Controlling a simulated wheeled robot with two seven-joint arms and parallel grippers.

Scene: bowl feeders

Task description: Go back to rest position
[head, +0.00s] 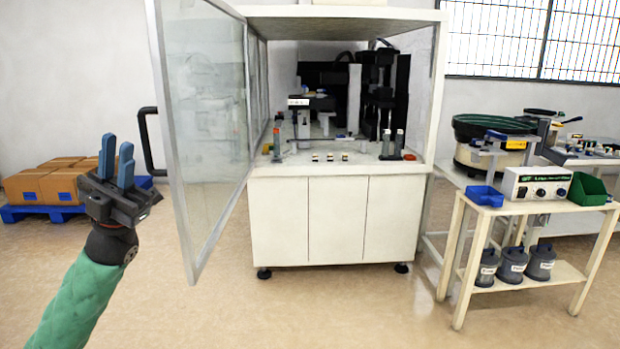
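My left gripper (116,163) is raised at the left of the head view, on an arm with a green sleeve. Its two blue fingers point up and stand apart with nothing between them. It is in the air, left of the open glass door (203,110) and apart from the door's black handle (152,140). My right gripper is not in view.
A white machine cabinet (337,215) stands ahead, its door swung out toward me. Cardboard boxes (45,185) lie on a blue pallet (35,213) at the left. The floor in front is clear.

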